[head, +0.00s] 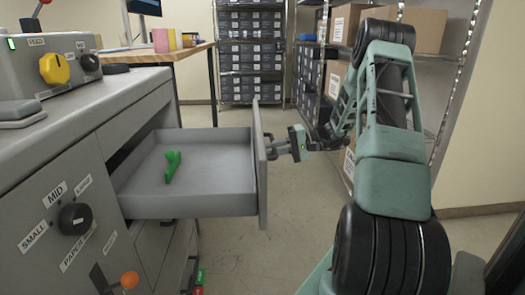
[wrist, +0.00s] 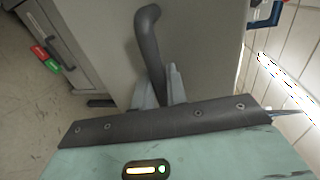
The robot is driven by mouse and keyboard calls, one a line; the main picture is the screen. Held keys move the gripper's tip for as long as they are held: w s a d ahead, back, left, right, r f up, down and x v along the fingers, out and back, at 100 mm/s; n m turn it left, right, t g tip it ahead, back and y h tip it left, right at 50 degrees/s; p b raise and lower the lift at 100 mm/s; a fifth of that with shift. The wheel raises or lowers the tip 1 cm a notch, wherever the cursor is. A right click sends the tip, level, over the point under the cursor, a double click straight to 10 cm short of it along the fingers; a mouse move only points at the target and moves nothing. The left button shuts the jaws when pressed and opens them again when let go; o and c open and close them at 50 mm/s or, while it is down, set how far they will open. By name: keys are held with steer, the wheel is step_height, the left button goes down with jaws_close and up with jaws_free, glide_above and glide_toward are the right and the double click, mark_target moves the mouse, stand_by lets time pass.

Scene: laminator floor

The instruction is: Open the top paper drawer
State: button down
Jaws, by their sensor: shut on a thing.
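The top paper drawer (head: 200,205) is grey and stands far out of the cabinet in the head view. A green object (head: 172,166) lies inside on its floor. My gripper (head: 275,149) is at the outer face of the drawer front, shut on the drawer handle. In the wrist view the dark bar handle (wrist: 149,45) runs up from between the fingers of my gripper (wrist: 161,88), against the grey drawer front (wrist: 205,50). The far end of the handle is clear of the fingers; the gripped part is mostly hidden.
The grey cabinet (head: 55,175) on the left carries a black size knob (head: 75,218) and an orange-tipped lever (head: 129,280). A wooden table (head: 160,54) and shelves of dark boxes (head: 250,50) stand behind. Open floor (head: 290,230) lies right of the drawer.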

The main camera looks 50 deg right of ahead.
steer(key=shift+s+d, duration=0.1)
steer(key=c, duration=1.5)
jaws_free()
steer(key=v, duration=1.7)
steer(key=shift+s+d+f, duration=0.1)
steer(key=shift+s+d, duration=0.05)
steer(key=shift+s, duration=0.05)
